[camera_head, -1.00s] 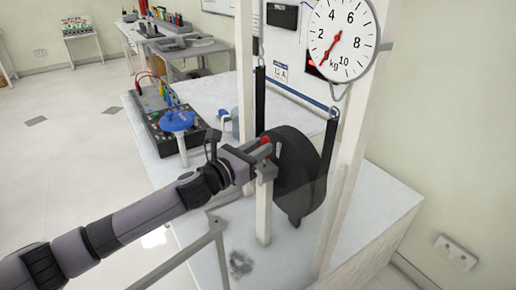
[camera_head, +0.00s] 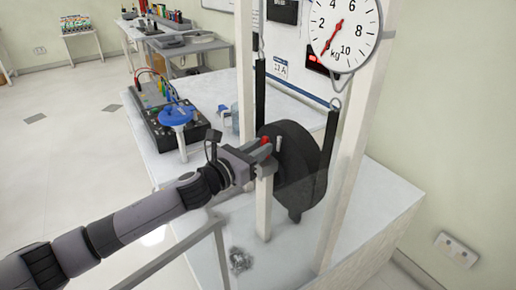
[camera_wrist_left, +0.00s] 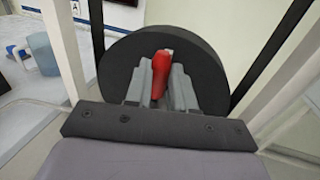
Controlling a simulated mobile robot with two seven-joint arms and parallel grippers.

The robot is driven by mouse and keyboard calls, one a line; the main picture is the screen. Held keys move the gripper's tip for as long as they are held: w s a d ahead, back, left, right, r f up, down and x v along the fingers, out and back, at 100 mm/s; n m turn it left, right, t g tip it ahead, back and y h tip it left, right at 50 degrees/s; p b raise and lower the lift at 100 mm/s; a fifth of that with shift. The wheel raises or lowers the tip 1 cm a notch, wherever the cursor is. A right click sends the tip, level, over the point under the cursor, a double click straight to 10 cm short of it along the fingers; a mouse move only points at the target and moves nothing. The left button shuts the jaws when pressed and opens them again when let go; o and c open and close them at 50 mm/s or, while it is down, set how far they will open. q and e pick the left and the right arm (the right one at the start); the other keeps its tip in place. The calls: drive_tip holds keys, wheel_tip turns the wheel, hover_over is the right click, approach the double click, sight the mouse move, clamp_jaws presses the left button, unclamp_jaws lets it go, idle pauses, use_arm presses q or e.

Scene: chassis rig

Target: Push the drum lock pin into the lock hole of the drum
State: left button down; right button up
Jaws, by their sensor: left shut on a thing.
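The drum (camera_head: 302,162) is a dark, thick disc, standing on edge between the posts of a pale frame. My left gripper (camera_head: 266,150) is at the drum's left side, its fingers shut on the red drum lock pin (camera_head: 266,140). In the left wrist view the fingers (camera_wrist_left: 161,84) grip the red pin (camera_wrist_left: 160,72), whose pale tip points toward the face of the drum (camera_wrist_left: 208,62). The lock hole is not clearly visible, and I cannot tell whether the tip is in it. My right gripper is not in view.
A round kg dial (camera_head: 344,32) hangs above the drum. A pale post (camera_head: 264,205) stands just under my left gripper, and another post (camera_head: 345,150) is to the right. A blue-topped stand (camera_head: 176,117) and a black instrument box are on the bench at left.

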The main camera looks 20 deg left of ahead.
use_arm(q)
drive_tip(key=shift+f+b, duration=0.3)
drive_tip(key=shift+f, duration=0.25)
drive_tip(key=c, duration=0.9)
unclamp_jaws()
drive_tip(key=shift+b+v, duration=0.4)
drive_tip(key=shift+v, duration=3.2)
